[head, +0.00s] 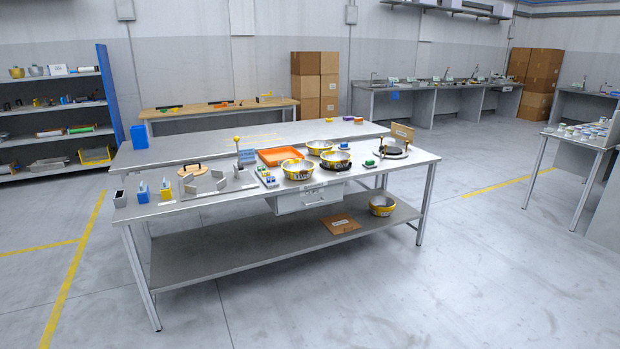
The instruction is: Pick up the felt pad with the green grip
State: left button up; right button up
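A small block with a green top (369,163) sits on the right part of the grey metal table (225,197), between the yellow bowls and a dark ring fixture. It may be the felt pad with the green grip, but it is too small to tell for sure. Neither of my grippers shows in the head view, and the table stands some distance ahead of me.
Several yellow-banded steel bowls (298,169) and an orange tray (284,156) stand on the table. A dark ring fixture (393,150) is at its right end. A bowl (382,205) and a brown board (340,224) lie on the lower shelf. The floor in front is clear.

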aim_at(369, 164)
jog(key=i, duration=0.6)
jog(key=i+j+z, duration=0.1)
jog(key=i, duration=0.5)
